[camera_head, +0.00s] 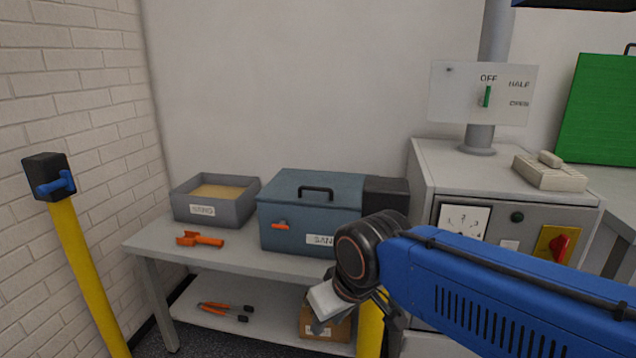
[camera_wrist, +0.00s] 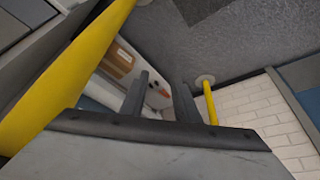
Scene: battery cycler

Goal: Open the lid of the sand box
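The sand box (camera_head: 285,215) is a blue-grey box on the bench, with a label reading "SAN" partly hidden by my arm. Its lid (camera_head: 335,184) is shut and has a black handle (camera_head: 316,190) on top. An orange latch (camera_head: 281,225) is on its front. My gripper (camera_wrist: 162,88) is in front of the bench, to the right of and lower than the box, pointing downward. In the wrist view its two dark fingers are apart with nothing between them. The box cannot be made out there.
An open grey tray of sand (camera_head: 183,209) and an orange scoop (camera_head: 200,239) are left of the box. A dark block (camera_head: 387,191) adjoins its right side. A yellow post (camera_head: 85,270) stands at left. A cardboard box (camera_head: 312,328) and orange-handled tool (camera_head: 225,309) lie on the lower shelf.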

